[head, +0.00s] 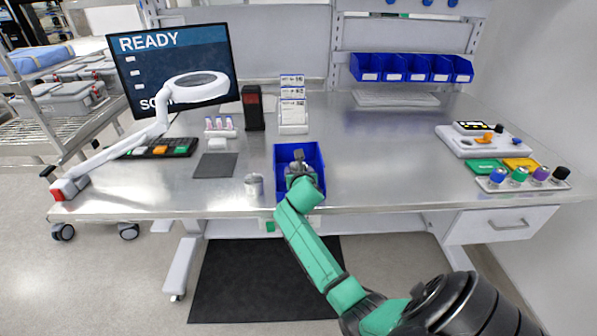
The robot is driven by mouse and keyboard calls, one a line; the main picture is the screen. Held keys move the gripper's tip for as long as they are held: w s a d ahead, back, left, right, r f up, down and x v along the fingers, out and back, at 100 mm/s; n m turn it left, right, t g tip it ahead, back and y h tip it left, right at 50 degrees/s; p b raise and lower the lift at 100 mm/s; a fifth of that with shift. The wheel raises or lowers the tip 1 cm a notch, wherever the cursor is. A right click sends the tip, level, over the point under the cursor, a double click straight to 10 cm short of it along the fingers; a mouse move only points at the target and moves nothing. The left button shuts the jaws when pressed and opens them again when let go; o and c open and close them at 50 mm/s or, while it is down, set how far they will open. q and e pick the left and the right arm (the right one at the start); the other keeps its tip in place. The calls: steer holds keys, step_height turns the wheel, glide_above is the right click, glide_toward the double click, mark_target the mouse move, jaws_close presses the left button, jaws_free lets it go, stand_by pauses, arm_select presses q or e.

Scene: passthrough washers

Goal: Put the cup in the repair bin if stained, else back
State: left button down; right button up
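A small silver-grey cup (254,186) stands upright near the front edge of the metal table, left of an open blue bin (284,154). It is too small to tell whether it has a stain. My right gripper (299,160) is over or inside the blue bin, apart from the cup. Its fingers are small and dark, so I cannot tell whether they are open, shut or holding something. It hides part of the bin's inside. No label marking a repair bin is legible. My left gripper is not in view.
A magnifier lamp (195,88) and a dark mat (215,165) are at the left. A card stand (292,105) is behind the bin. Several blue bins (411,68) hang at the back. Coloured knobs (519,175) stand at the right. The table's middle right is clear.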

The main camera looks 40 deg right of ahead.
steer(key=shift+f, duration=0.15)
steer(key=o, duration=1.3)
steer(key=shift+s+r, duration=0.1)
steer(key=shift+r, duration=0.15)
steer(key=v, duration=1.2)
